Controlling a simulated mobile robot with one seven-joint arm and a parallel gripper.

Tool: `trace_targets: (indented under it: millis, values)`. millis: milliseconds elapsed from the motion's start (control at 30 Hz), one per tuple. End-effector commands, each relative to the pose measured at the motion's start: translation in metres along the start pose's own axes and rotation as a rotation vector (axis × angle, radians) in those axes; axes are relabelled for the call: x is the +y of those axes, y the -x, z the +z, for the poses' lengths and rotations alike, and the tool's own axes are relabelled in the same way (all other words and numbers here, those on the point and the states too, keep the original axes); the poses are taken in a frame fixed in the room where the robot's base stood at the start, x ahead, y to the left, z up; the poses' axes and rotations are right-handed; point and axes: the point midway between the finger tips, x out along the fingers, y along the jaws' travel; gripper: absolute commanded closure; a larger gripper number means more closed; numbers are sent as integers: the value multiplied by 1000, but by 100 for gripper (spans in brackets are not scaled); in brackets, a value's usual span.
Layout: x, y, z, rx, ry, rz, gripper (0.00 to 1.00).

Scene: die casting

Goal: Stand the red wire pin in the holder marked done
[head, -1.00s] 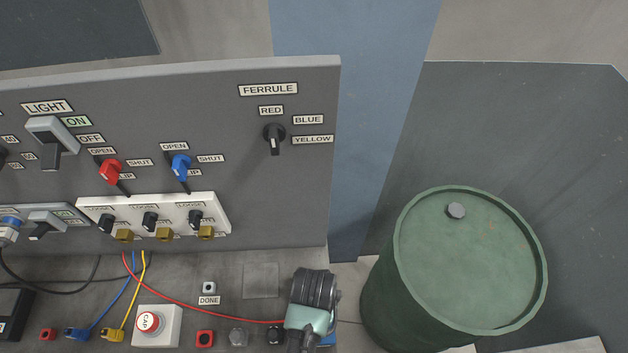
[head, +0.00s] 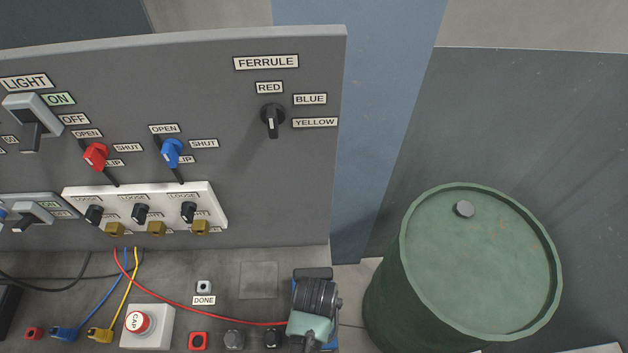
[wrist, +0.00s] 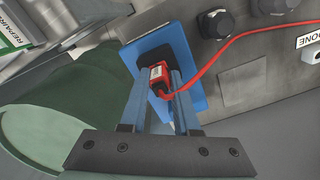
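The red wire pin (wrist: 159,76) has a red plug body with a pale label, and its red wire (wrist: 215,58) runs across the bench. It sits between the two fingertips of my gripper (wrist: 161,82) in the wrist view, and the fingers lie close against its sides. A blue plate (wrist: 192,88) lies behind it; I cannot tell whether the pin touches it. In the head view my wrist hides the pin and fingertips. The holder marked done (head: 204,287) is a small pale block with a dark hole, left of my gripper; its DONE label (wrist: 310,40) shows at the wrist view's right edge.
A panel of switches (head: 300,180) stands behind the bench. A green drum (head: 480,265) stands to the right. Blue and yellow wires hang left.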

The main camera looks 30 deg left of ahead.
Motion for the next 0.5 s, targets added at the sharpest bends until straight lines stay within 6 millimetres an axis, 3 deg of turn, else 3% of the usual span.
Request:
trace_targets:
  millis: [33, 133, 500]
  values:
    - [0, 0, 0, 0, 0, 0, 81]
    - [0, 0, 0, 0, 0, 0, 99]
    - [0, 0, 0, 0, 0, 0, 100]
